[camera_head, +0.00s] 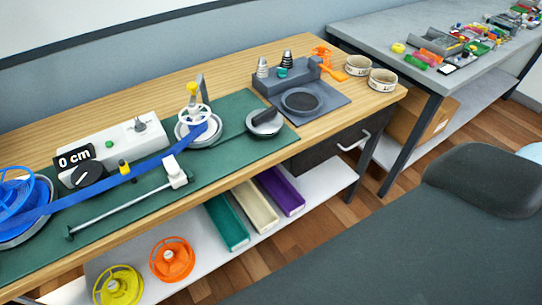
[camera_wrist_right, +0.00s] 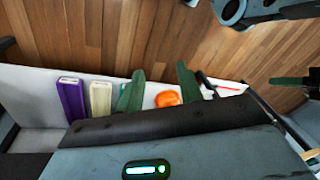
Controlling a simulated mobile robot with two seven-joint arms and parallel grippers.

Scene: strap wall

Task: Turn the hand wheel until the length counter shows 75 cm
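The length counter (camera_head: 74,158) reads "0 cm" on a white box in the head view. A white spoked hand wheel (camera_head: 195,114) with a yellow knob stands at the right end of a blue strap (camera_head: 107,184). The strap runs from a blue reel (camera_head: 22,205) at the left edge. My right gripper (camera_wrist_right: 160,80) shows only in the right wrist view; its dark fingers are apart with nothing held between them. It is away from the wheel, with floor and the low shelf behind it. My left gripper is not in view.
A black knob (camera_head: 89,175) and a metal rod (camera_head: 120,210) are on the green mat (camera_head: 232,142). A grey tool stand (camera_head: 290,85) is to the right. Yellow (camera_head: 118,284) and orange (camera_head: 172,259) spools and long bins (camera_head: 279,191) occupy the shelf below the bench.

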